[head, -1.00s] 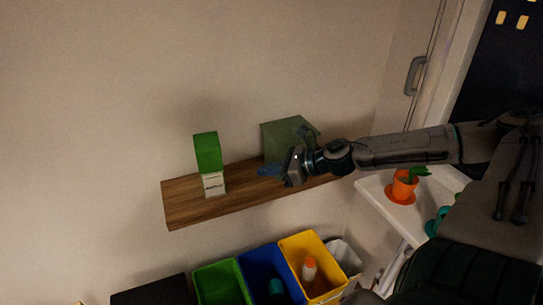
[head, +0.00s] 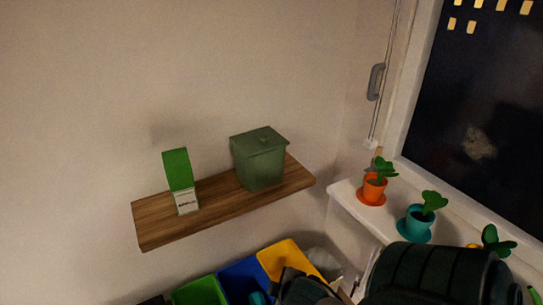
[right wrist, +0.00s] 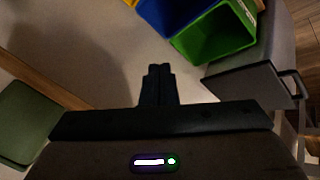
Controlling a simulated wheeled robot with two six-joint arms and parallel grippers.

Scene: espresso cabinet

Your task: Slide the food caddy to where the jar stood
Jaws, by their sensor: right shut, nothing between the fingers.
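The food caddy (head: 258,165) is a dark green lidded bin. It stands upright on the right part of the wooden wall shelf (head: 222,207) in the head view. A green surface (right wrist: 28,125) at the left edge of the right wrist view looks like the caddy. My right gripper (right wrist: 158,72) is shut and empty in the right wrist view, apart from that surface. In the head view my arm is low at the bottom right and its fingers cannot be made out. I see no jar. My left gripper is not in view.
A green-and-white carton (head: 180,181) stands left of the caddy, with bare shelf between them. Below are green (head: 199,292), blue (head: 243,276) and yellow (head: 288,262) bins. Potted plants, one orange (head: 373,188) and one teal (head: 417,222), stand on the windowsill at right.

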